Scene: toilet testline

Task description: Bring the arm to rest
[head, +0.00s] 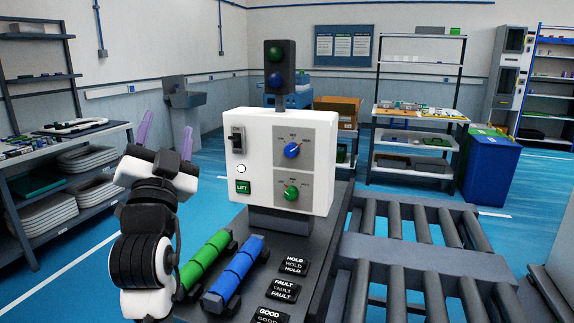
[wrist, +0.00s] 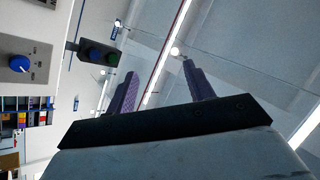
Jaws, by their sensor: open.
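My gripper (head: 165,136) is at the left of the head view, raised in front of the white control box (head: 257,200) and to its left. Its two purple fingers point up and stand well apart, with nothing between them. In the wrist view the fingers (wrist: 158,88) also show apart and empty, against the ceiling. My arm is folded upright below the gripper. The gripper touches nothing that I can see.
The control box carries a blue knob (head: 292,150), a green knob (head: 291,192) and a signal light (head: 279,68) on top. A green cylinder (head: 206,259) and a blue cylinder (head: 236,272) lie before it. A roller conveyor (head: 400,262) runs at right. A shelf (head: 75,136) stands left.

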